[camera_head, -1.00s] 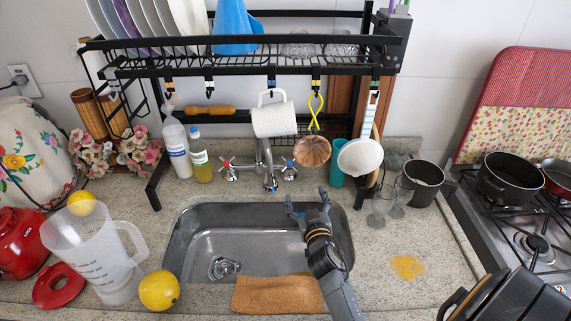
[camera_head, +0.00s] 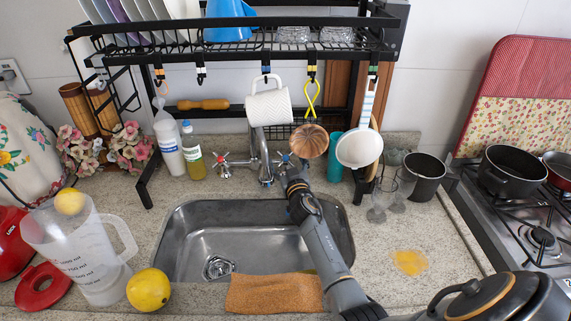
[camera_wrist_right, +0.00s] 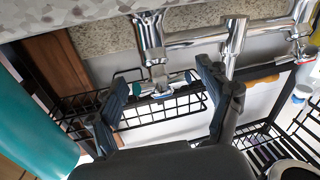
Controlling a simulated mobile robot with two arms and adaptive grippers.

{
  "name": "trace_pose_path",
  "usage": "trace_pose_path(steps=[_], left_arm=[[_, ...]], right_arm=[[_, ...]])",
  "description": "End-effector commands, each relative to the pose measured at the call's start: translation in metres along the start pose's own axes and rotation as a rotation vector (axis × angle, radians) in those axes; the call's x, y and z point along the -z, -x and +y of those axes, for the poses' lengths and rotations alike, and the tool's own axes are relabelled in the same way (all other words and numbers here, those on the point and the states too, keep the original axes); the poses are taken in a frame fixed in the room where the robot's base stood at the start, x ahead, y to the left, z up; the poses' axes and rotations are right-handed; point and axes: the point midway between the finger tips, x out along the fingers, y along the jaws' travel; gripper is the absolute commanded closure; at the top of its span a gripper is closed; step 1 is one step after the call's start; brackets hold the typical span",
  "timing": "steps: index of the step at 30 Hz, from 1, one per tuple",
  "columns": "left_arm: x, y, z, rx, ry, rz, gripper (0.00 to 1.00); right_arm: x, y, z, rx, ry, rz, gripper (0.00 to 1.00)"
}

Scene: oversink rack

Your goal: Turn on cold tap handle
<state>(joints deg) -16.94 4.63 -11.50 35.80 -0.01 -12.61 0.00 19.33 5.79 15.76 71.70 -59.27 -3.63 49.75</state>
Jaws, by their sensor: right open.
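The tap has two cross handles, one marked red (camera_head: 224,163) and the blue-marked cold handle (camera_head: 283,160) to its right. The chrome spout (camera_head: 264,165) stands between them above the sink (camera_head: 205,225). My right gripper (camera_head: 286,172) is open right at the cold handle and hides part of it in the head view. In the right wrist view, the cold handle (camera_wrist_right: 160,78) sits between my spread right fingers (camera_wrist_right: 165,95); whether they touch it I cannot tell. My left gripper is out of view.
An orange cloth (camera_head: 272,294) lies on the front edge.

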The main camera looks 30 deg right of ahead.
Motion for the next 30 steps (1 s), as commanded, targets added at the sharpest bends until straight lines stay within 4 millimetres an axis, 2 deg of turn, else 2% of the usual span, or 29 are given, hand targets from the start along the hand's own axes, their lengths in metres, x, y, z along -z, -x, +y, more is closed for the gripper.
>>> trace_pose_path(steps=[11,20,30], left_arm=[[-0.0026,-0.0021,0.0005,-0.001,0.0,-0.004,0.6],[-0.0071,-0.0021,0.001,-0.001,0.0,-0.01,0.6],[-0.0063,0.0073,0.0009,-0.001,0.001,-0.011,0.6]], right_arm=[[0.0004,-0.006,-0.0002,0.0,-0.001,0.0,0.21],[0.001,-0.006,0.0003,0.0,0.0,0.001,0.82],[0.0058,-0.0067,0.0027,0.027,0.024,0.004,0.85]])
